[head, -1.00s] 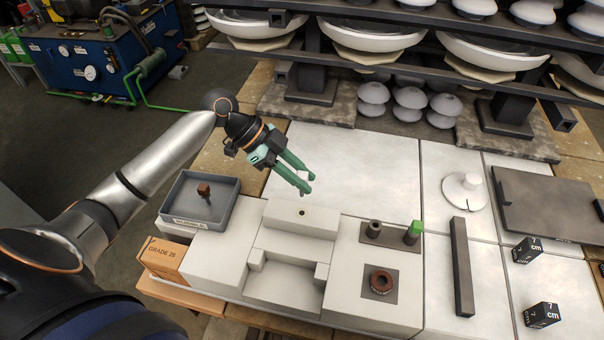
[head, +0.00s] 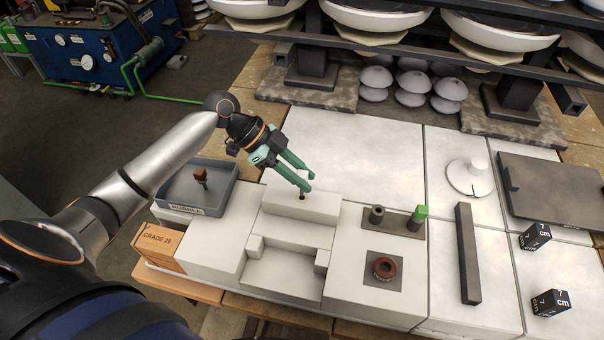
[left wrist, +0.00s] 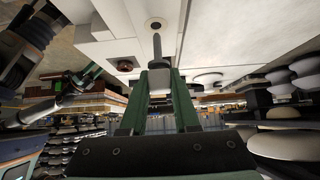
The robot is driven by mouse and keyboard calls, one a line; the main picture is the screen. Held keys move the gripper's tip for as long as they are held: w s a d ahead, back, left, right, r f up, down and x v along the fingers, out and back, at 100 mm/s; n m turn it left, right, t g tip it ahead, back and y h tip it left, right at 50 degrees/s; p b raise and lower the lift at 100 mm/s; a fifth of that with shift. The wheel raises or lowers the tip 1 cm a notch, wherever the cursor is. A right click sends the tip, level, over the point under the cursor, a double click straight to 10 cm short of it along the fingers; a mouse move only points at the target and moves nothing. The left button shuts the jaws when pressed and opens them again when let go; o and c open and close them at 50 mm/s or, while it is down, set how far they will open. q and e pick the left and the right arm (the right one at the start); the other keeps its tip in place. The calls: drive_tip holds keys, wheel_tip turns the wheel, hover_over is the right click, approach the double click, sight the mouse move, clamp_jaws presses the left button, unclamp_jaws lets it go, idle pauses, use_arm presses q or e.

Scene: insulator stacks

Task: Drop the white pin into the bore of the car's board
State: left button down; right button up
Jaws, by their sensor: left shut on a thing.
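My left gripper (head: 306,189) is shut on the white pin and is just above the pale board block (head: 322,207). The pin's pale end (left wrist: 160,76) sits between the fingers in the left wrist view, with a thin grey shank running out past the fingertips. The bore (left wrist: 155,24) is a dark round hole in the board, just beyond the shank's tip in that view. I cannot tell whether the tip has entered it. What looks like my right gripper (left wrist: 94,72) shows small at the left of the wrist view; its fingers are unclear.
A grey tray (head: 226,197) with a brown piece stands left of the board. To the right are a plate with a green-topped peg (head: 418,216), a brown ring (head: 384,268) and a dark bar (head: 468,255). A white disc (head: 468,180) lies farther right. Shelves stand behind.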

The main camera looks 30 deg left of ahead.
sight(302, 194)
use_arm(q)
drive_tip(key=shift+p, duration=0.55)
use_arm(e)
drive_tip(key=shift+r, duration=0.55)
idle(0.6)
use_arm(q)
drive_tip(key=shift+f+b, duration=1.8)
drive_tip(key=shift+f, duration=0.8)
use_arm(e)
drive_tip(key=shift+f, duration=1.8)
use_arm(q)
drive_tip(key=c, duration=0.6)
unclamp_jaws()
drive_tip(key=shift+r, duration=0.1)
drive_tip(key=v, duration=0.3)
drive_tip(key=shift+a+r, duration=0.2)
drive_tip(key=shift+a, duration=0.15)
drive_tip(key=v, duration=0.8)
drive_tip(key=shift+a+r, duration=0.25)
drive_tip(key=shift+r, duration=0.05)
use_arm(e)
drive_tip(key=shift+w+a+r, duration=0.25)
drive_tip(key=shift+a+r, duration=0.1)
drive_tip(key=shift+a, duration=0.1)
drive_tip(key=shift+s, duration=0.1)
